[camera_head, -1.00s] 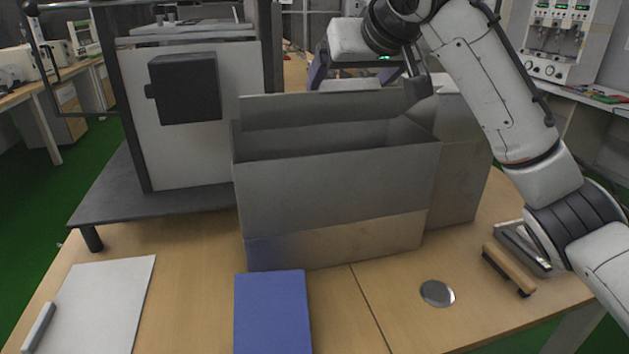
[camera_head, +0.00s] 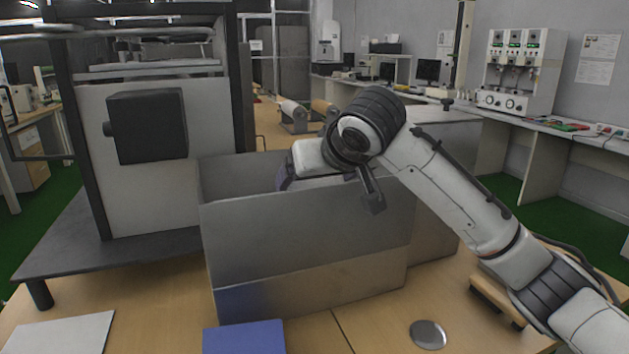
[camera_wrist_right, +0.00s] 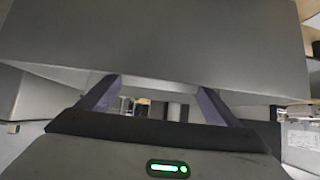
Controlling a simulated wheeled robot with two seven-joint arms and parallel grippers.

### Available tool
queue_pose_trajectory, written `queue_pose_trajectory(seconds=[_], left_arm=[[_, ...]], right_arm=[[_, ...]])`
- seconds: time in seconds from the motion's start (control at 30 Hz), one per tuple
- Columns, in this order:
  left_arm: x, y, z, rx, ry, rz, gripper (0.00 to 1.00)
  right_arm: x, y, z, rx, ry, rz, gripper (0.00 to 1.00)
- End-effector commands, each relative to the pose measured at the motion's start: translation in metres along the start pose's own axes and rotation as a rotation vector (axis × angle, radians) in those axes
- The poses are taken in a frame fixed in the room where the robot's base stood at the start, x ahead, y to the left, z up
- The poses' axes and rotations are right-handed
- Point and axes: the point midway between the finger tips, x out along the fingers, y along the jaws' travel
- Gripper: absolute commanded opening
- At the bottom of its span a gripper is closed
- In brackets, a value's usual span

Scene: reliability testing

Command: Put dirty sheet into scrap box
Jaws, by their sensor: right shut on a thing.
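The scrap box (camera_head: 305,240), a large open grey box with a tan and blue lower band, stands mid-table. My right gripper (camera_head: 312,168) reaches into its opening from above, and the front wall hides its fingertips. In the right wrist view its two purple fingers (camera_wrist_right: 157,100) are spread apart, reaching to the lower edge of a broad plain grey surface (camera_wrist_right: 150,40). Whether this surface is the sheet or a box wall I cannot tell. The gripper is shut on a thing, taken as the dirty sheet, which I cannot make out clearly. My left gripper is out of view.
A second grey box (camera_head: 437,225) stands behind at the right. A dark-framed machine (camera_head: 150,130) is at the left. A blue pad (camera_head: 244,337), a white board (camera_head: 60,333) and a round metal disc (camera_head: 428,335) lie along the front of the table.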

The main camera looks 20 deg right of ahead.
Motion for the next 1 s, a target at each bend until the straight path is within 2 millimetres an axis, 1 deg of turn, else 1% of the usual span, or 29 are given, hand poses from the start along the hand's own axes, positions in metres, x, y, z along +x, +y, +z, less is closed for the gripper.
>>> queue_pose_trajectory(seconds=[0.17, 0.67, 0.7, 0.77, 0.8, 1.0], left_arm=[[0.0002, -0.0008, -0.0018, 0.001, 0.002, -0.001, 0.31], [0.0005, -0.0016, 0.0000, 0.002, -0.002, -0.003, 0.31], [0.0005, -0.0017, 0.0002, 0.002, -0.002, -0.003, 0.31], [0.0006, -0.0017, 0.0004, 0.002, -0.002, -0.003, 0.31], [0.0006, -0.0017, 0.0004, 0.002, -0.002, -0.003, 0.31], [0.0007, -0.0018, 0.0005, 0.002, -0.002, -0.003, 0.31]], right_arm=[[-0.0011, -0.0001, -0.0016, 0.000, 0.003, 0.000, 0.63], [0.0060, 0.0000, 0.0078, 0.000, 0.003, 0.000, 0.63], [0.0061, 0.0000, 0.0080, 0.000, 0.002, 0.000, 0.89], [0.0061, 0.0000, 0.0079, 0.000, 0.002, 0.000, 0.99], [0.0061, 0.0000, 0.0079, 0.000, 0.002, 0.000, 1.00], [0.0056, 0.0000, 0.0071, 0.000, 0.003, 0.000, 1.00]])
